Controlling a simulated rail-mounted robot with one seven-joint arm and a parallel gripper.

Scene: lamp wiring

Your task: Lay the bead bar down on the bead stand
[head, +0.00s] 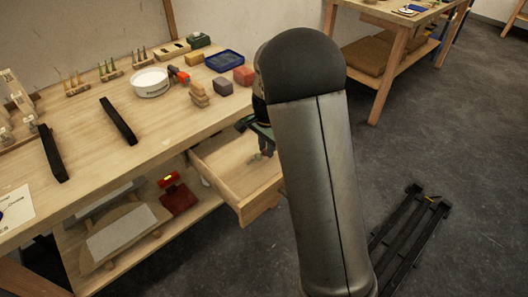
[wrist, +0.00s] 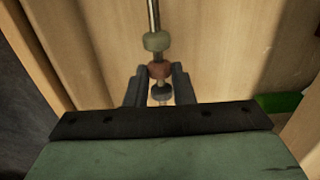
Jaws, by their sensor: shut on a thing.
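The bead bar (wrist: 153,14) is a thin metal rod with a grey-green bead (wrist: 156,41), a red-brown bead (wrist: 158,70) and a grey bead lower down. In the wrist view my gripper (wrist: 158,86) is shut on it, with a finger on each side near the red-brown bead. In the head view my gripper (head: 266,149) is over the open drawer, partly hidden by my arm, and the bar cannot be made out there. I cannot tell for certain which thing is the bead stand; two dark bars (head: 52,153) (head: 118,121) lie apart on the tabletop.
The wooden drawer (head: 246,208) is pulled out from the workbench (head: 95,175), its walls close around my gripper. On the bench are a white bowl (head: 150,82), a blue tray (head: 224,60), blocks and small racks. A green thing (wrist: 280,103) shows beside my gripper.

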